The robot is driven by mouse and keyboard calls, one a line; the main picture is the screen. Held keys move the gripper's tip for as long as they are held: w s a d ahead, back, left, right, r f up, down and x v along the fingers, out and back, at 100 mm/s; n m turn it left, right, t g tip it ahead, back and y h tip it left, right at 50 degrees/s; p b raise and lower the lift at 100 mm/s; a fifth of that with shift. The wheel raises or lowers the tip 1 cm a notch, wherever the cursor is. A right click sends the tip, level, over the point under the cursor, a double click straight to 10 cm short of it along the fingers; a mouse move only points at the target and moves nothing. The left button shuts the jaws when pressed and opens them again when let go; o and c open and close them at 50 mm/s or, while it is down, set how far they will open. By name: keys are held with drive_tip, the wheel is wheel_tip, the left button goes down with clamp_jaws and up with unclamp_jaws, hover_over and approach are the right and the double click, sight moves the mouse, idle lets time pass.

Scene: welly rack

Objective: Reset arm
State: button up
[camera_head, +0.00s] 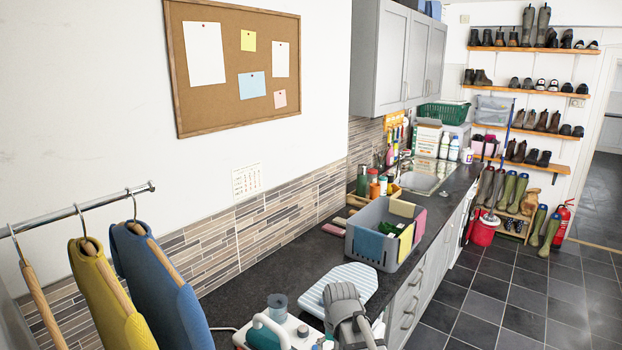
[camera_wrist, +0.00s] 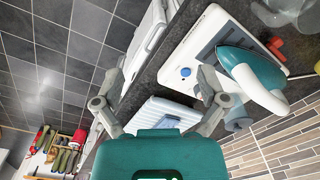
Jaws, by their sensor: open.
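My gripper (camera_wrist: 158,80) shows in the wrist view with its two grey fingers spread wide apart and nothing between them. It hangs above the counter's front edge, near a pale blue striped board (camera_wrist: 163,112). My grey arm rises at the bottom of the head view, in front of the same striped board (camera_head: 352,281); the gripper's fingers cannot be made out there. A teal and white iron (camera_wrist: 250,78) rests to the right of the fingers in the wrist view, apart from them.
A grey crate (camera_head: 366,247) with coloured cloths stands on the dark counter (camera_head: 262,277) beyond the striped board. Hangers with yellow (camera_head: 103,292) and blue (camera_head: 158,285) garments hang at the left. The tiled floor (camera_head: 500,290) to the right is clear. Boot shelves (camera_head: 527,92) stand at the back.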

drive_tip(key=s+d+f+b, duration=0.8)
drive_tip(key=d+f+b, duration=0.2)
drive_tip(key=f, duration=0.3)
drive_tip(key=shift+s+d+n+b, duration=0.3)
drive_tip(key=shift+s+n+b, duration=0.1)
drive_tip(key=shift+b, duration=0.5)
